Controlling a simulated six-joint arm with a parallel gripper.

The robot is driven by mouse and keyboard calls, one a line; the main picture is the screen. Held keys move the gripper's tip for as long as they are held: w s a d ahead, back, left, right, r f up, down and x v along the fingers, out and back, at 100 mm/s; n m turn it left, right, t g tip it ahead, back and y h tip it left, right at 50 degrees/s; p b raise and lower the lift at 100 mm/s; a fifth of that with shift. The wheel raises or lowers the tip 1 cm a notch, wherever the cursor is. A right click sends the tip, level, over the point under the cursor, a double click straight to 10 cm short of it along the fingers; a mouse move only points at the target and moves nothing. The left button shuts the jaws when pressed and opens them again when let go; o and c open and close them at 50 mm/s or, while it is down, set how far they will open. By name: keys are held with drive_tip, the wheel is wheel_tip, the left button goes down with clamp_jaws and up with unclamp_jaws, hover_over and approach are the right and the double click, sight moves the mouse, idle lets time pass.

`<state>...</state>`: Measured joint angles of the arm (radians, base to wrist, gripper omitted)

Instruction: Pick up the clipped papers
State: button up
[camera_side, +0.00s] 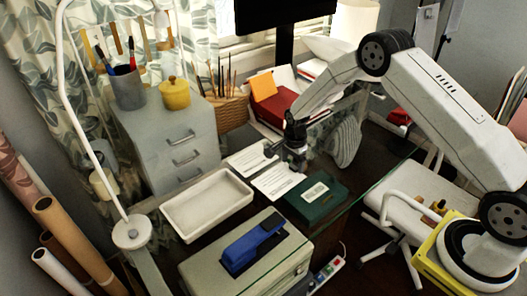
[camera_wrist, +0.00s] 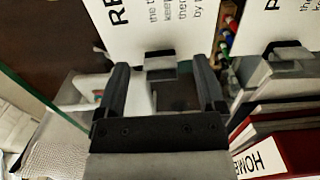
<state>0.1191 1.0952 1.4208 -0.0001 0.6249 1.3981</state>
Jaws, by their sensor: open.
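In the side view, two white printed sheets lie side by side on the dark desk: one nearer (camera_side: 277,182) and one farther (camera_side: 250,158). In the wrist view, one clipped sheet (camera_wrist: 150,25) has large print and a black-and-grey clip (camera_wrist: 160,64) at its edge. The clip shows between my fingertips. The other clipped sheet (camera_wrist: 292,24) lies to the right with its own clip (camera_wrist: 284,70). My gripper (camera_wrist: 161,72) is open and empty. In the side view my gripper (camera_side: 293,160) is low over the sheets' right ends; whether it touches the clip cannot be told.
A dark green box (camera_side: 317,200) sits close to the near sheet. An empty white tray (camera_side: 207,205) is to the left. A case with a blue stapler-like item (camera_side: 253,245) stands in front. Red binders (camera_wrist: 280,150) and colored pens (camera_wrist: 226,38) are close by on the right.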

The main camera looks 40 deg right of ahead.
drive_tip(key=shift+f, duration=0.65)
clamp_jaws()
